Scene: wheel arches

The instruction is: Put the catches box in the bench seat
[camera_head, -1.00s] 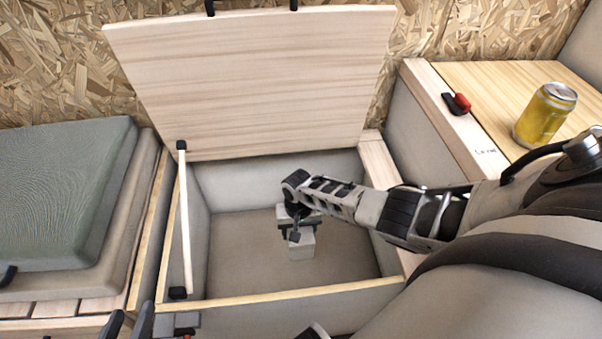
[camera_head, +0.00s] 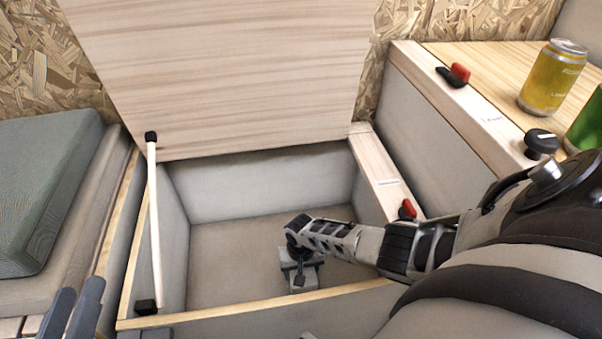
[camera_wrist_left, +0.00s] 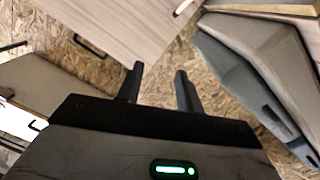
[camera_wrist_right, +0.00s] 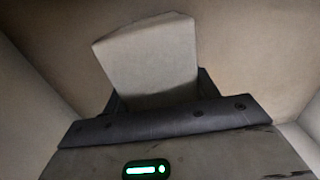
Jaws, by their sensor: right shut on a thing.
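The catches box, a plain pale grey box (camera_wrist_right: 150,62), is between the fingers of my right gripper (camera_head: 302,280), which is shut on it. The bench seat (camera_head: 225,310) is an open compartment with grey walls and its wooden lid (camera_head: 220,75) raised. My right gripper is down inside it, low over the brown floor. In the head view the gripper mostly hides the box, and I cannot tell whether the box touches the floor. My left gripper (camera_head: 74,308) is open and empty, outside the compartment at the lower left; its fingers also show in the left wrist view (camera_wrist_left: 158,85).
A thin white lid stay (camera_head: 154,225) stands at the compartment's left side. A green cushion (camera_head: 45,190) lies left. On the right are a wooden counter with a yellow can (camera_head: 552,78), a green can (camera_head: 585,125), a black knob (camera_head: 541,143) and red-black catches (camera_head: 453,75).

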